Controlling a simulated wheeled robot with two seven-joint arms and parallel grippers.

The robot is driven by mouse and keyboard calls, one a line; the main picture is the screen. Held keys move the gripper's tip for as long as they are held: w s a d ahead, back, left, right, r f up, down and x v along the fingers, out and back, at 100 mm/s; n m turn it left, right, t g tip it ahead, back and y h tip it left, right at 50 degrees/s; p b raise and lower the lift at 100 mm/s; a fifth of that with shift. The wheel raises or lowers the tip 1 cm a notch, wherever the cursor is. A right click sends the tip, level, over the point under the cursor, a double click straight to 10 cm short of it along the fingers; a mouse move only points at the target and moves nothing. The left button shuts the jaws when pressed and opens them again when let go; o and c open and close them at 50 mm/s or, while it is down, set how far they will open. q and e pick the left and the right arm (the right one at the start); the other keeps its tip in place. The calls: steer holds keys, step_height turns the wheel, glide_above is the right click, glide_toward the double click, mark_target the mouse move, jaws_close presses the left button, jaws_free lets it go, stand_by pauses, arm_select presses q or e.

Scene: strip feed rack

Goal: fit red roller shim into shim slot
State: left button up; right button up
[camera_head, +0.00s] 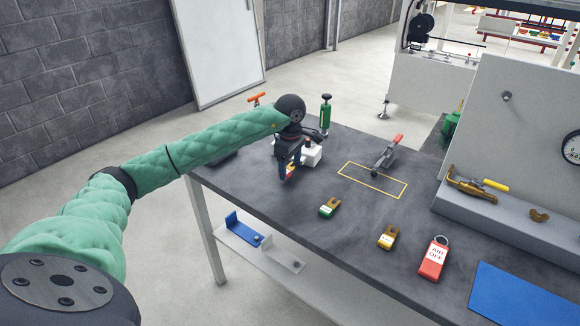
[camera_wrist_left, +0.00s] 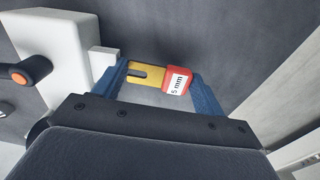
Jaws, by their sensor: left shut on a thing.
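My left gripper (camera_head: 289,167) is over the far left part of the dark table, beside a white block (camera_head: 313,155). In the left wrist view its blue fingers are shut on the red roller shim (camera_wrist_left: 177,81). The shim has a red end marked "5 mm" and a yellow plate with an open notch, which points left toward the white block (camera_wrist_left: 62,55). In the head view the shim is mostly hidden by the gripper. I cannot tell whether it touches the table. The shim slot is not clearly seen. My right gripper is not in view.
A green shim (camera_head: 329,207), a yellow shim (camera_head: 387,238) and a red "AIR OFF" tag (camera_head: 433,259) lie toward the right. A blue mat (camera_head: 520,298) lies front right.

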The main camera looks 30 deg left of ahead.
arm_select(q)
steer(key=shift+w, duration=0.3)
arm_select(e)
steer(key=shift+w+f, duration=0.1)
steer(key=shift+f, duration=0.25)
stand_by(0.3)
arm_select(q)
steer(key=shift+b, duration=0.3)
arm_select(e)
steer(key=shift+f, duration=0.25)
arm_select(q)
steer(key=shift+s, duration=0.1)
steer(key=shift+s+b, duration=0.4)
steer(key=shift+s, duration=0.45)
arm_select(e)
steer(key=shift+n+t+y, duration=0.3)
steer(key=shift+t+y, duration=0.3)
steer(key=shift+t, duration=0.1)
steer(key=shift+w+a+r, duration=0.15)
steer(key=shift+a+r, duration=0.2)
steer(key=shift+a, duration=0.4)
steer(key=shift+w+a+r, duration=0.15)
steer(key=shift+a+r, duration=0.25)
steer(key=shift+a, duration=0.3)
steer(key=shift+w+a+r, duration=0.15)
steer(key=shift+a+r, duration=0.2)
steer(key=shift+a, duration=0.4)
